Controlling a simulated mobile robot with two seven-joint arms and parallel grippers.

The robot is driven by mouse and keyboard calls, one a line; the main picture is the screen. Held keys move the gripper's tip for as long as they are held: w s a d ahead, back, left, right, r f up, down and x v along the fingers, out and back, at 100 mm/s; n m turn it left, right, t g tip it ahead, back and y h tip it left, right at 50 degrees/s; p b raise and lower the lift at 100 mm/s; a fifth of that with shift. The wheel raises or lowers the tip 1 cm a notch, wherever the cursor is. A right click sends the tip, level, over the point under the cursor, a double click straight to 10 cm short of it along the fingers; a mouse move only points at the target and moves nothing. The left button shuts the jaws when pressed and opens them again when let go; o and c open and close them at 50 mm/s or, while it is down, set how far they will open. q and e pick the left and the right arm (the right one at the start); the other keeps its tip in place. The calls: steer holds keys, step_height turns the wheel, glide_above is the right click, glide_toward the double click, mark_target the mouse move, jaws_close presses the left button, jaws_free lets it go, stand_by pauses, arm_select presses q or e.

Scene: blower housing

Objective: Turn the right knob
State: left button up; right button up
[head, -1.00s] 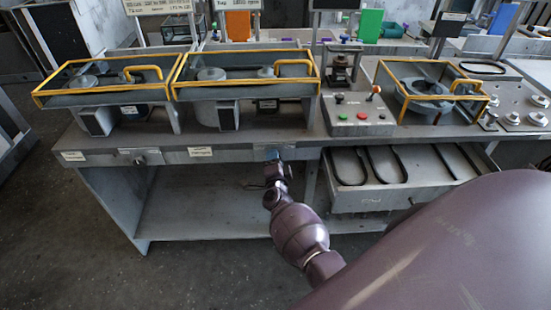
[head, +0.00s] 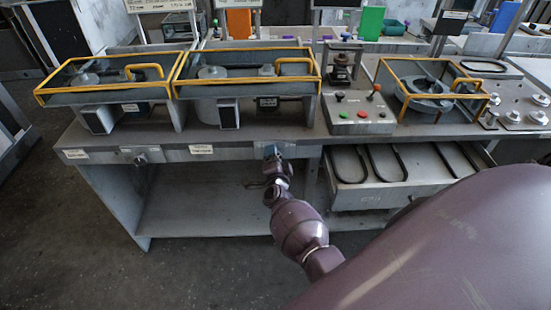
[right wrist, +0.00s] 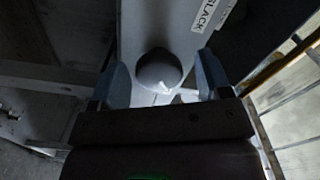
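My right gripper (head: 272,152) is at the right end of the bench's front panel (head: 228,152). It hides the right knob there in the head view. In the right wrist view, the rounded grey knob (right wrist: 158,71) sits between the two bluish fingers of my right gripper (right wrist: 163,82). The fingers are apart, with a visible gap on each side of the knob. Another knob (head: 141,160) is on the front panel at the left. My left gripper is in neither view.
The bench carries yellow-framed covers (head: 245,73) and a control box (head: 358,114) with buttons and a red-topped lever. An open drawer (head: 400,185) with black belts juts out to the right of my gripper. A label (right wrist: 213,14) is beside the knob.

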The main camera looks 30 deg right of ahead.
steer(key=p+v, duration=0.4)
steer(key=v, duration=0.7)
steer(key=shift+d, duration=0.1)
stand_by(0.5)
steer(key=shift+f, duration=0.1)
